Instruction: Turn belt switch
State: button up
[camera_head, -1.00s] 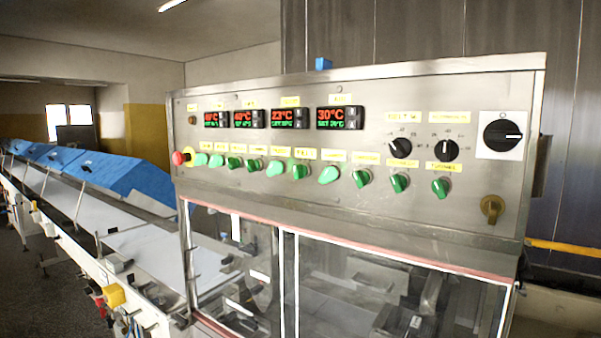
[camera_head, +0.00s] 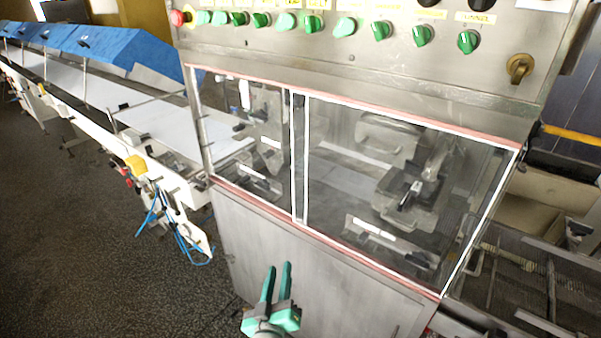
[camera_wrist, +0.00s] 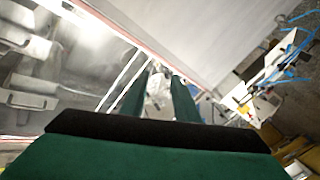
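A row of green rotary switches (camera_head: 345,27) runs along the top of the head view on the steel control panel (camera_head: 300,55). My gripper (camera_head: 278,268) is low in the head view, in front of the lower steel cabinet and well below the panel. Its two green fingers point up and stand apart with nothing between them. In the wrist view, the fingers (camera_wrist: 161,80) are also apart and empty, and no switch shows there.
A red button (camera_head: 178,18) sits at the panel's left end and a brass key-like knob (camera_head: 519,68) at its right. Framed clear windows (camera_head: 390,190) lie below the panel. A conveyor (camera_head: 160,130) with blue covers (camera_head: 110,50) runs off left. The dark floor at left is open.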

jog(key=w+a+r+m+h, duration=0.15)
jog(key=w+r, duration=0.25)
jog(key=r, duration=0.5)
jog(key=w+r+m+h, duration=0.1)
jog(key=w+r+h, duration=0.15)
jog(key=r, duration=0.65)
jog(key=w+a+r+m+h, duration=0.1)
jog(key=w+r, duration=0.3)
jog(key=r, duration=0.5)
notch_tip(320, 180, up, 14)
jog(key=s+m+h, duration=0.2)
jog(key=m+h, duration=0.1)
jog(key=m+g+h, duration=0.1)
jog(key=m+g, duration=0.2)
jog(key=m, duration=0.1)
send_near(307, 23)
jog(key=x, duration=0.8)
grip_shut()
